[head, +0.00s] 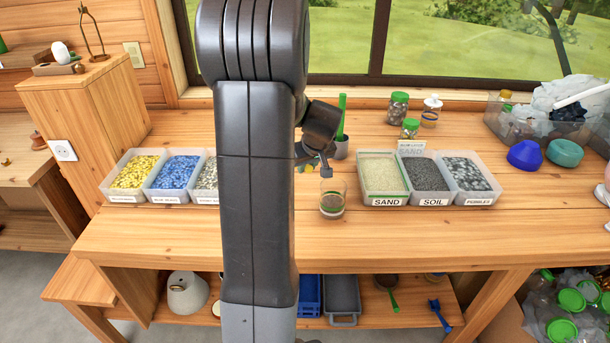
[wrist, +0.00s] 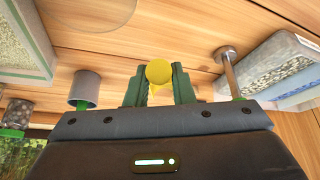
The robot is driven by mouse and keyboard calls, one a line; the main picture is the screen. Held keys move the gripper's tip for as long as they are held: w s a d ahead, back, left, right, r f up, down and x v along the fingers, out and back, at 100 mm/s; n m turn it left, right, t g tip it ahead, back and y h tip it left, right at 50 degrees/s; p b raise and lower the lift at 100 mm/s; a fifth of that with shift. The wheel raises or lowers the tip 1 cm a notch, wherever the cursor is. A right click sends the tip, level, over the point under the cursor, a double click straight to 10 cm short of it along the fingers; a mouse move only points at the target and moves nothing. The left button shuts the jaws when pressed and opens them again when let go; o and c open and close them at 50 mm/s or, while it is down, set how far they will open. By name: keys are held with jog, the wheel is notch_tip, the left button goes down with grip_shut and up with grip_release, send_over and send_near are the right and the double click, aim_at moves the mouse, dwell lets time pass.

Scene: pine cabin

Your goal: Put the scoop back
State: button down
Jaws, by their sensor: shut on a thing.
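My gripper (wrist: 158,88) is shut on a small yellow thing (wrist: 158,72), which looks like the scoop seen end-on. Its round yellow end shows between the two green fingers in the wrist view; most of its shape is hidden. In the head view the gripper (head: 309,168) is partly behind my arm, above the bench and left of a clear glass (head: 332,200) with layers in it. A grey cup (head: 341,149) with an upright green stick stands behind the gripper. It also shows in the wrist view (wrist: 86,88).
Sand (head: 383,172), soil (head: 424,175) and pebbles (head: 465,175) bins stand right of the glass. Bins of yellow (head: 135,174) and blue (head: 176,176) stones stand left. A thin post (wrist: 231,76) with a round disc stands near the gripper in the wrist view. The bench front is clear.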

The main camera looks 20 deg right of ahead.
jog(key=shift+f, duration=2.15)
jog(key=shift+f, duration=0.2)
jog(key=c, duration=1.3)
grip_release()
jog(key=shift+r, duration=0.1)
jog(key=shift+o, duration=0.2)
jog(key=shift+s+r, duration=0.15)
jog(key=shift+r, duration=0.25)
jog(key=v, duration=1.1)
jog(key=shift+s+r, duration=0.15)
